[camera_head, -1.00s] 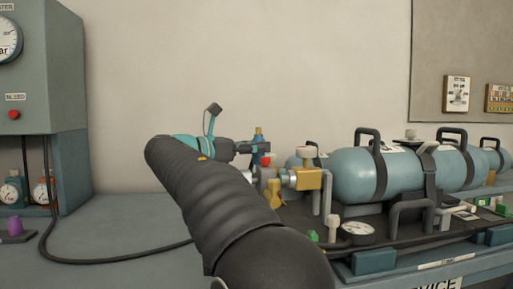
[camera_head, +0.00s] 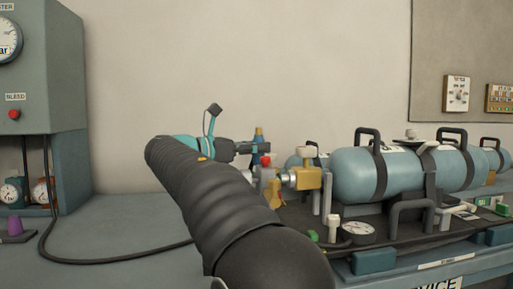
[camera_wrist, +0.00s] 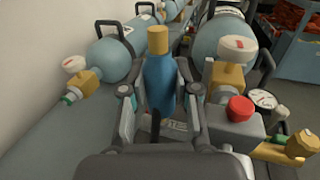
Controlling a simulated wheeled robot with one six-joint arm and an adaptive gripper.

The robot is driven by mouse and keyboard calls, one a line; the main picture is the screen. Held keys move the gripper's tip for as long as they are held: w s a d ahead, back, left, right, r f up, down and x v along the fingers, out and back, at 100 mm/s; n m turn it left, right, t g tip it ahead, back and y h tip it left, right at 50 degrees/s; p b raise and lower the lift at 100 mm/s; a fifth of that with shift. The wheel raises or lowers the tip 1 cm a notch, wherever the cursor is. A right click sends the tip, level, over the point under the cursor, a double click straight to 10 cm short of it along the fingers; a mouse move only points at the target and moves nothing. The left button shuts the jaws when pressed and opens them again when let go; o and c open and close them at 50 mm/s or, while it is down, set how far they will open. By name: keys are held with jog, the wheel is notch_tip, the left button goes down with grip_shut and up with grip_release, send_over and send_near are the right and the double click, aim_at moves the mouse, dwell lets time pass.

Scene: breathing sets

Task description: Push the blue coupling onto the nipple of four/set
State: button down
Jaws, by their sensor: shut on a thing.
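My gripper (camera_wrist: 159,108) is shut on the blue coupling (camera_wrist: 160,84), an upright blue cylinder with a brass-coloured end (camera_wrist: 157,40). In the head view my gripper (camera_head: 250,148) is partly hidden behind my arm, and the coupling's brass end (camera_head: 259,132) stands up beside it. I cannot tell which nipple is four/set's.
Another set's cylinder (camera_wrist: 112,62) with a green-tipped brass valve (camera_wrist: 84,84) lies left in the wrist view. A cabinet (camera_head: 62,130) with a black hose stands at left. The bench (camera_head: 120,225) between is mostly clear.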

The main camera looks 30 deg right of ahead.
jog(key=shift+f+b, duration=0.45)
jog(key=shift+f, duration=0.55)
jog(key=c, duration=0.8)
grip_release()
jog(key=shift+f, duration=0.1)
jog(key=a, duration=1.2)
jog(key=shift+s, duration=0.2)
